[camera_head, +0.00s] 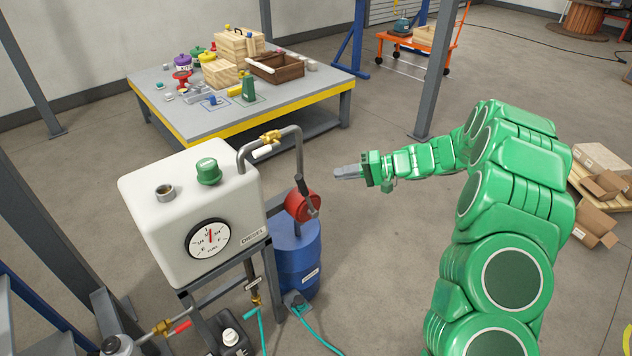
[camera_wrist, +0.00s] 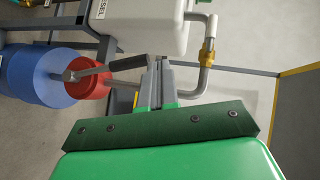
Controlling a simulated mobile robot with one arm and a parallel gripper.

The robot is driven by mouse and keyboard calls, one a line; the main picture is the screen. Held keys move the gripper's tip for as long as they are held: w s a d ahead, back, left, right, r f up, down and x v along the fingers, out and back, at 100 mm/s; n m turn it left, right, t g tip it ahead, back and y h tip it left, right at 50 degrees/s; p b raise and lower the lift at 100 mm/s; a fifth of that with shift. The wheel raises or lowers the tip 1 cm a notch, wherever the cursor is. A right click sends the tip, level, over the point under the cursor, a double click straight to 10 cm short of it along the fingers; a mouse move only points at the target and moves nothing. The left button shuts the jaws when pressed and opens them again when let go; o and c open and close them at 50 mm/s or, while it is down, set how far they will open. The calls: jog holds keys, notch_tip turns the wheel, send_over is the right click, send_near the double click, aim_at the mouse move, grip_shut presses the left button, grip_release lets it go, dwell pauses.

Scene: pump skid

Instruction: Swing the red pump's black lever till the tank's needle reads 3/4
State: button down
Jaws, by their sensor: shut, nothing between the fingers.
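The red pump (camera_head: 299,206) sits on the blue drum (camera_head: 299,262) beside the white tank (camera_head: 165,215). Its black lever (camera_head: 301,187) stands up, leaning slightly left. In the wrist view the lever's dark grip (camera_wrist: 128,63) reaches from the pump (camera_wrist: 92,80) toward my fingertips; I cannot tell there whether they touch. The tank's round gauge (camera_head: 208,238) faces forward, its red needle pointing about straight up; the small marks are hard to read. My gripper (camera_head: 337,173) is shut and empty, right of the lever with a visible gap in the head view.
A grey pipe with a brass valve (camera_head: 270,138) arches from the tank to the pump. A green cap (camera_head: 208,171) is on the tank. A workbench (camera_head: 300,98) with boxes and jars stands behind.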

jog(key=w+d+f+m+t+y, duration=0.1)
jog(key=w+d+f+t, duration=0.25)
jog(key=w+f, duration=0.35)
send_near(305, 184)
jog(key=w+a, duration=0.4)
jog(key=w, duration=0.1)
jog(key=shift+s+a+f+g, duration=0.2)
jog(key=shift+s+a, duration=0.15)
jog(key=shift+a, duration=0.2)
jog(key=shift+s+a+f+g, duration=0.15)
jog(key=shift+s+a+f, duration=0.15)
jog(key=shift+a, duration=0.25)
jog(key=shift+s+a+n+h, duration=0.4)
jog(key=shift+s+a+n, duration=0.1)
jog(key=shift+s+a, duration=0.3)
jog(key=shift+f, duration=0.1)
jog(key=w+v, duration=0.2)
jog(key=v, duration=1)
jog(key=shift+d+r, duration=0.5)
jog(key=shift+d, duration=0.1)
